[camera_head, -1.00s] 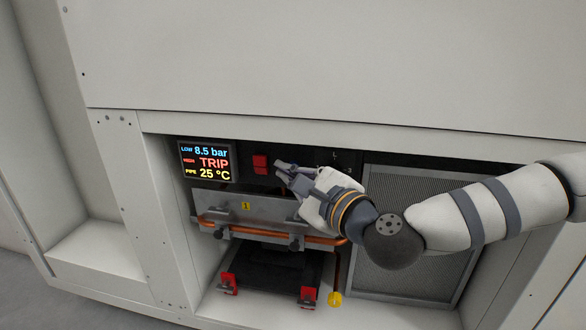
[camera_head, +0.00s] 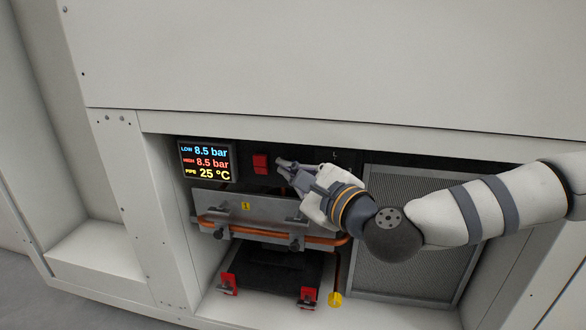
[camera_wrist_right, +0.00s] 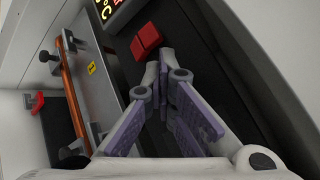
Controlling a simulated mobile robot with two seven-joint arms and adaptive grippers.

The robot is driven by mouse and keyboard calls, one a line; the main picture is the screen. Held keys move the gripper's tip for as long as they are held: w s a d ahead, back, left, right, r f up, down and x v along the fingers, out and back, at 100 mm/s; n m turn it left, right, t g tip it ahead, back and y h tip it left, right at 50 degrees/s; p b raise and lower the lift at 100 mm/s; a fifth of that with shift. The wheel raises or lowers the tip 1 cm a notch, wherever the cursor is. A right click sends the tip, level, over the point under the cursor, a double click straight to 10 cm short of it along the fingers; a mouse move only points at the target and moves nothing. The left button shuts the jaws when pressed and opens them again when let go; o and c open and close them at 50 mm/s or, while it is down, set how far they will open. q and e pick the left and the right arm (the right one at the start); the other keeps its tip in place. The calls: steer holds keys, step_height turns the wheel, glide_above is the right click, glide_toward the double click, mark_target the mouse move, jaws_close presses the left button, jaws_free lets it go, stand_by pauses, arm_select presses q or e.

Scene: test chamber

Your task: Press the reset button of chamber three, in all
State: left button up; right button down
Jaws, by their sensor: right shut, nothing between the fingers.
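My right gripper (camera_head: 281,164) reaches into the recess from the right, shut and empty, its fingertips at the dark panel just right of the red switch (camera_head: 260,163). In the right wrist view the closed fingertips (camera_wrist_right: 160,66) are in front of the dark panel, below the red switch (camera_wrist_right: 147,38). I cannot make out a separate reset button; the fingers cover part of the panel. The display (camera_head: 206,162) left of the switch reads LOW 8.5 bar, HIGH 8.5 bar and PIPE 25 °C. My left gripper is not in view.
Below the panel is a metal plate (camera_head: 226,206) with a yellow label and an orange-brown pipe (camera_head: 318,240). A dark block with red clamps (camera_head: 307,296) sits lower, beside a yellow tag (camera_head: 335,299). A mesh grille (camera_head: 400,275) fills the right.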

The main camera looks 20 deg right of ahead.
steer(key=shift+s+a+p, duration=0.3)
steer(key=shift+s+a, duration=0.2)
steer(key=shift+s, duration=0.3)
steer(key=s+a, duration=0.1)
steer(key=s, duration=0.1)
steer(key=s+a+p, duration=0.1)
steer(key=s, duration=0.1)
steer(key=shift+a, duration=0.4)
stand_by(0.5)
